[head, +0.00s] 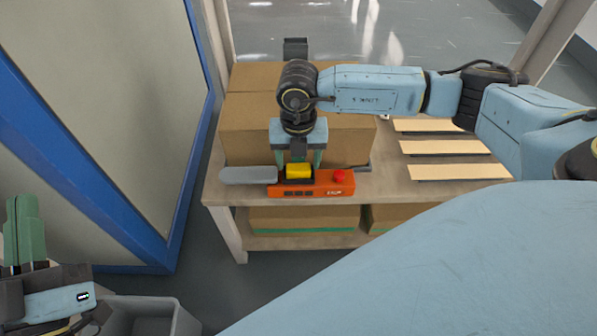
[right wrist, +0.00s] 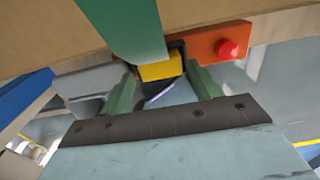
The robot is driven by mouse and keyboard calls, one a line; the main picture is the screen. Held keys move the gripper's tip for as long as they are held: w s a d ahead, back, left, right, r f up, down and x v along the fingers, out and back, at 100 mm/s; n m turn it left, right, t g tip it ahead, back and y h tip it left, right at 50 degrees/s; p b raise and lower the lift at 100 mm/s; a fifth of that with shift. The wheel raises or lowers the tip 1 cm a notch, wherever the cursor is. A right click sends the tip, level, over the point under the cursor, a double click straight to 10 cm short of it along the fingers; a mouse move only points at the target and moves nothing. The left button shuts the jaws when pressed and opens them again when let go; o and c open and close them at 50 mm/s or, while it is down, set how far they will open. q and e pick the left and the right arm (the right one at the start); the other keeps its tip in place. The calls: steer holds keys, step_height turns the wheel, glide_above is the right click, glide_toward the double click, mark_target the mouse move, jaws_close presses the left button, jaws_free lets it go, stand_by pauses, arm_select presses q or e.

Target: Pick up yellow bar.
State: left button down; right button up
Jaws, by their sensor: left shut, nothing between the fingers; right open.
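The yellow bar (head: 298,171) sits in a dark slot of an orange machine (head: 340,187) with a red button, near the table's front edge. It also shows in the right wrist view (right wrist: 160,70). My right gripper (head: 299,160) points down just above and behind the bar. Its green fingers are apart, one on each side of the bar in the right wrist view, and it holds nothing. I cannot tell whether the fingers touch the bar. My left gripper (head: 22,215) is shut and empty at the far left, away from the table.
Cardboard boxes (head: 245,125) stand close behind the machine. A grey rounded part (head: 247,175) extends from its left side. Light flat boards (head: 445,147) lie on the table to the right. A blue-framed panel (head: 120,120) stands left. A grey bin (head: 150,312) is below left.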

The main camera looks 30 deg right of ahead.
steer(key=shift+f, duration=0.85)
arm_select(q)
steer(key=shift+s+r+t, duration=0.4)
steer(key=shift+r+t, duration=0.3)
arm_select(e)
steer(key=c, duration=0.7)
steer(key=shift+c, duration=0.3)
steer(key=shift+r, duration=0.1)
